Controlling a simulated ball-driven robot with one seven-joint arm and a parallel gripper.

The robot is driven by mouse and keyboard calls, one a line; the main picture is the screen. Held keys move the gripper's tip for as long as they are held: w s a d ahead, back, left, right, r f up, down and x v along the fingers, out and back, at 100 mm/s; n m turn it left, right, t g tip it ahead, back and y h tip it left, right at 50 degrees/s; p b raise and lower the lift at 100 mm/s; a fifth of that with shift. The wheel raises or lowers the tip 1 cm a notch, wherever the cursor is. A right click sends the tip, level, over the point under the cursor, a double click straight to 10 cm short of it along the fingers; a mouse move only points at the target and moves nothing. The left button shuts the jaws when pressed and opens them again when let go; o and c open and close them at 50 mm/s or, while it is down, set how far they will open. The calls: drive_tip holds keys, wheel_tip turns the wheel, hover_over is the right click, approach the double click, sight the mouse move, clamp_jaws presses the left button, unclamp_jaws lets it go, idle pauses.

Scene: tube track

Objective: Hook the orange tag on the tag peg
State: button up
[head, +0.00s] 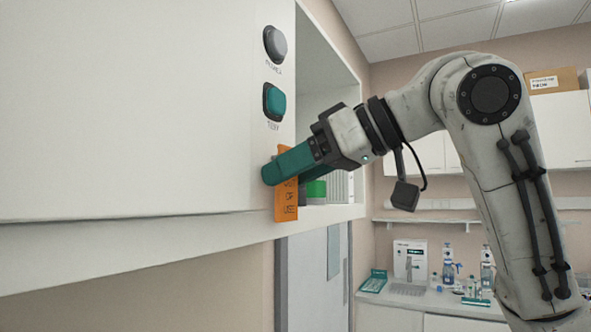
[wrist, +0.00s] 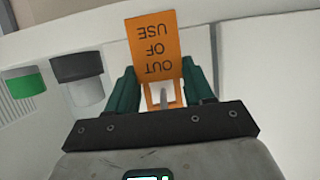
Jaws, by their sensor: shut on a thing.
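The orange tag (head: 287,205), lettered "OUT OF USE", hangs below my gripper (head: 272,176) in the head view, against the right end of the white front panel. My gripper's green fingers are shut on its upper part. In the wrist view my gripper (wrist: 160,82) has a finger on each side of the tag (wrist: 155,45), whose lettering is upside down there. The tag's open loop shows between the fingers. A small grey pointed piece shows beside the loop; I cannot tell whether it is the tag peg. The peg is not clearly visible in the head view.
A grey button (head: 276,44) and a green button (head: 274,101) are on the panel above my gripper. An open shelf (head: 338,212) lies behind the fingers, holding a green-topped item (head: 316,189). A lab counter (head: 440,305) with bottles stands at the back right.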

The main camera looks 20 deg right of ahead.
drive_tip(key=o, duration=1.3)
drive_tip(key=b+v, duration=0.3)
drive_tip(key=v, duration=0.7)
drive_tip(key=shift+s+d, duration=0.25)
drive_tip(key=shift+d, duration=0.1)
drive_tip(key=shift+r, duration=0.1)
